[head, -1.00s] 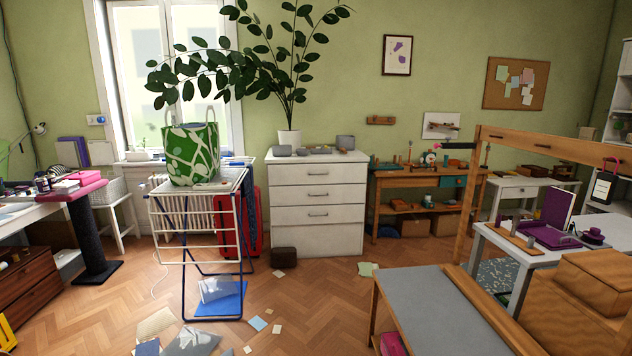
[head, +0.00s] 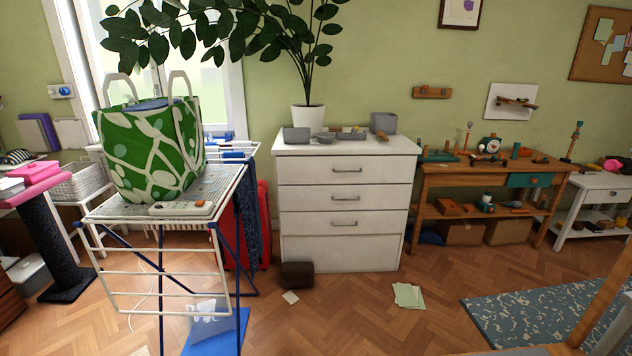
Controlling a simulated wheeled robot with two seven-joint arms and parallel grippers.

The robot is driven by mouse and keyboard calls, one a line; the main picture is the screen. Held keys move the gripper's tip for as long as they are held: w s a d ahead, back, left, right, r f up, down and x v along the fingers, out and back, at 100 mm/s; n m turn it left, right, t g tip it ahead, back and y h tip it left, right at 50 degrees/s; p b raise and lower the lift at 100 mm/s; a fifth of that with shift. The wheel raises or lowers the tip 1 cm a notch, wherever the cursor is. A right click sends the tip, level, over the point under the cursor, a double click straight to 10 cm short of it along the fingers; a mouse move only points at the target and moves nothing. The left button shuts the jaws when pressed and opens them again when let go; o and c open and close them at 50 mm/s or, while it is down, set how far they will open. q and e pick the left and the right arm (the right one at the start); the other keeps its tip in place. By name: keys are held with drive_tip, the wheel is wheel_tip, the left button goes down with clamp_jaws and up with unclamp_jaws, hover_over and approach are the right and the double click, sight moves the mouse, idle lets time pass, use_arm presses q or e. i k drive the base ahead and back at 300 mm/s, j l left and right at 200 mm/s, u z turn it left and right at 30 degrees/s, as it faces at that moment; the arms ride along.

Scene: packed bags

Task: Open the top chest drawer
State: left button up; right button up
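The white chest of drawers (head: 346,205) stands against the green wall near the middle of the head view. Its top drawer (head: 320,172) is closed and has a dark horizontal handle (head: 347,170). More drawer fronts lie below it, two of them with similar handles, and all look closed. A potted plant (head: 308,118) and several small grey containers (head: 383,122) stand on the chest top. Neither of my grippers is in view.
A drying rack (head: 160,270) with a green patterned bag (head: 152,150) stands at the front left. A dark brown box (head: 297,275) and papers (head: 408,295) lie on the floor before the chest. A wooden workbench (head: 485,180) stands to its right. Wood floor between is mostly clear.

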sight(396, 169)
drive_tip(key=i+j+z, duration=0.15)
drive_tip(key=i+z, duration=0.25)
drive_tip(key=i, duration=0.25)
drive_tip(key=i+j+z, duration=0.45)
drive_tip(key=i, duration=0.2)
drive_tip(key=i+j+z, duration=0.4)
drive_tip(key=i+j, duration=0.05)
drive_tip(key=i, duration=0.1)
